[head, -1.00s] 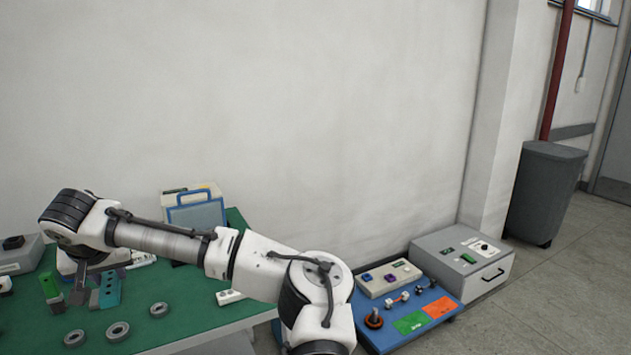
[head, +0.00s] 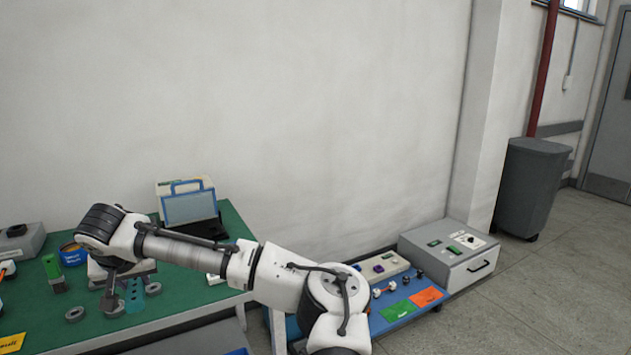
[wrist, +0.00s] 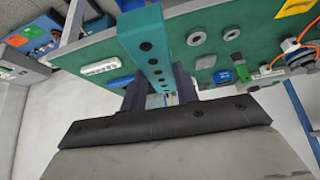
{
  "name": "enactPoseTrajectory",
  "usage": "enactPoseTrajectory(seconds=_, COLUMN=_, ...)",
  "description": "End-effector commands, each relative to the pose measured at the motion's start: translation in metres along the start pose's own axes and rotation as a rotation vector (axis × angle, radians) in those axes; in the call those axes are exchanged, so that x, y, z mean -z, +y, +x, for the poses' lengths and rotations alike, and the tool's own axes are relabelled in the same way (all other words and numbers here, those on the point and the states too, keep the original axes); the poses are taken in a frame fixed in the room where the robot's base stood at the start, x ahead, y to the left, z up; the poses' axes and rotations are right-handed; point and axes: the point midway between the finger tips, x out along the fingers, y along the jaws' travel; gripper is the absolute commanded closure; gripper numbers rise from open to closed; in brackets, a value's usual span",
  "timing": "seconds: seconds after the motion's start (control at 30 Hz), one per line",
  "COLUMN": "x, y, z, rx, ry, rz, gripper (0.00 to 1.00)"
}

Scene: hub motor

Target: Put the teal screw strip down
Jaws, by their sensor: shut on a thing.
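The teal screw strip (wrist: 148,50) is a long bar with a row of dark holes. In the wrist view it runs from the top edge down between the two fingers of my gripper (wrist: 160,90), which is shut on it. In the head view the strip (head: 134,297) shows just right of my gripper's fingers (head: 112,290), over the green table (head: 185,294). I cannot tell whether the strip touches the table top.
Two grey rings, one at the left (head: 75,314) and one by my gripper (head: 115,311), lie near the strip. A green block (head: 53,270), blue tub (head: 72,255) and blue-framed case (head: 188,203) stand around. A blue board (head: 393,312) is at right.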

Motion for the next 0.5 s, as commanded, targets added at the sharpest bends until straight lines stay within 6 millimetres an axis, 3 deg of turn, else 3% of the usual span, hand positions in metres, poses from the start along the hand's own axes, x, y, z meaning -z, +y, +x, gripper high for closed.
enactPoseTrajectory(seconds=0.27, x=-0.037, y=0.094, z=0.078, rx=-0.061, ry=-0.005, rz=0.099, gripper=0.98)
enactPoseTrajectory(seconds=0.5, x=-0.098, y=0.187, z=0.149, rx=-0.116, ry=-0.004, rz=0.187, gripper=0.98)
